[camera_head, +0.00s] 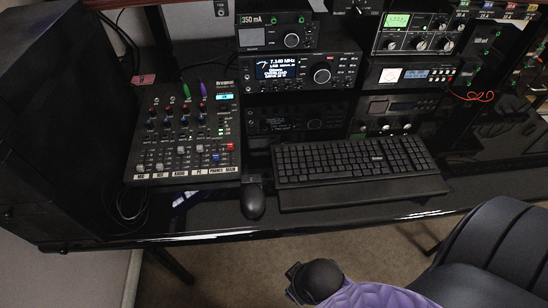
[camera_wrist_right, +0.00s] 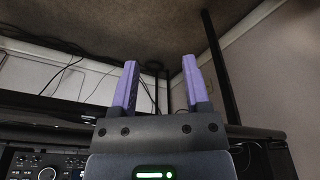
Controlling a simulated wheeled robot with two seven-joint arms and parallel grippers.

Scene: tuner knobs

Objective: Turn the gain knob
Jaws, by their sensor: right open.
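No knob's label reads clearly as gain, so I cannot tell which one it is. In the head view, a black mixer (camera_head: 187,135) at left has rows of small knobs and faders. A radio (camera_head: 300,72) with a lit 7.140 MHz display has a large round knob (camera_head: 321,75). A unit with a green meter (camera_head: 405,32) has several round knobs. In the right wrist view, my right gripper (camera_wrist_right: 160,82) has two purple fingers spread apart with nothing between them. Part of a radio with a round knob (camera_wrist_right: 47,174) shows at its lower left. My left gripper is not in view.
A keyboard (camera_head: 350,172) and a mouse (camera_head: 252,200) lie on the black desk (camera_head: 330,222) in front of the stacked radios. A dark chair (camera_head: 490,250) stands at lower right. A tall black case (camera_head: 60,110) stands at left. Carpet shows before the desk.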

